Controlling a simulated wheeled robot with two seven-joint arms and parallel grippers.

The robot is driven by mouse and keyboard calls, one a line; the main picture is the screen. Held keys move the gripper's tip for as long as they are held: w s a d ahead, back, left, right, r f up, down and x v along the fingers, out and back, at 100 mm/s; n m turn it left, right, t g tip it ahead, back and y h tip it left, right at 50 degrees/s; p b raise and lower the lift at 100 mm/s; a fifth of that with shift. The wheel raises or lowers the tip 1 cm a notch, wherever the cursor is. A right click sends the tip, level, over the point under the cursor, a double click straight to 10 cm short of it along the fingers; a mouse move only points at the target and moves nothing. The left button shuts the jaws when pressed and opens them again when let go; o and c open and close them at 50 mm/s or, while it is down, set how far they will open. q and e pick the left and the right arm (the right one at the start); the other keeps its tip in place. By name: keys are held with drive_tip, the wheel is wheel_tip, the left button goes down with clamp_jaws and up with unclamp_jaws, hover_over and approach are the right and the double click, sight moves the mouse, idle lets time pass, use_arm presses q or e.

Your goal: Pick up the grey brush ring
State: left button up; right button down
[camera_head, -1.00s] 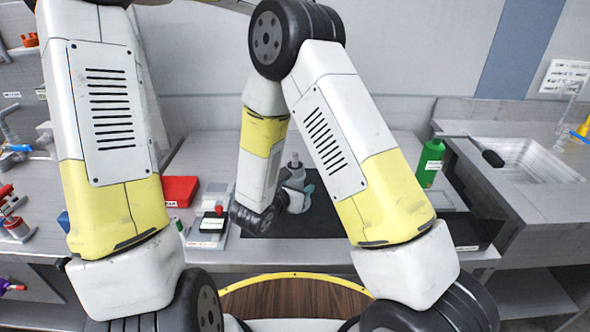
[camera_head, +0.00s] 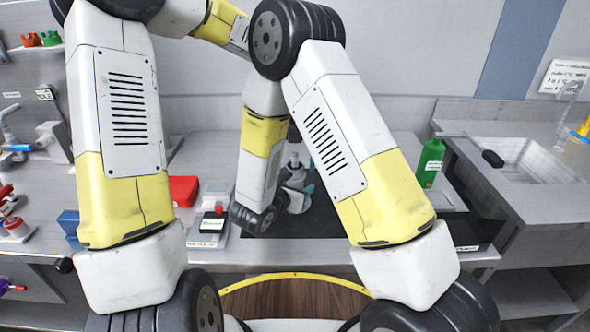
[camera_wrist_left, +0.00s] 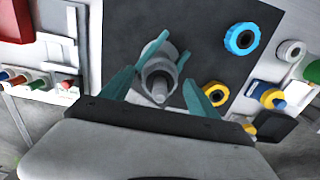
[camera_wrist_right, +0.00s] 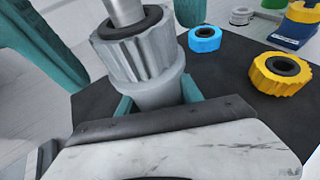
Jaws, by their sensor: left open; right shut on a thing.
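The grey brush ring (camera_wrist_right: 130,62) is ribbed with a dark inner collar, and a metal shaft rises through it. It sits on top of a smooth grey body (camera_wrist_right: 158,94) in the right wrist view. My right gripper (camera_wrist_right: 157,92) is shut on that body, below the ribs. The grey ring also shows in the left wrist view (camera_wrist_left: 160,68). My left gripper (camera_wrist_left: 158,76) is open, with one teal finger on each side of the ring; contact cannot be told. In the head view my arms largely hide the grippers.
A blue ring (camera_wrist_right: 205,39) and a yellow ring (camera_wrist_right: 281,74) lie on the dark mat (camera_wrist_right: 222,95). A green bottle (camera_head: 430,162) and a sink (camera_head: 530,160) are at right. A red box (camera_head: 183,190) and a small tray (camera_head: 205,240) are at left.

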use_arm(q)
drive_tip(key=shift+f, duration=0.15)
drive_tip(key=c, duration=1.5)
drive_tip(key=shift+o, duration=0.2)
wheel_tip(320, 180, up, 10)
drive_tip(key=shift+r, duration=0.1)
use_arm(e)
drive_tip(key=c, duration=0.7)
unclamp_jaws()
drive_tip(key=shift+s, duration=0.1)
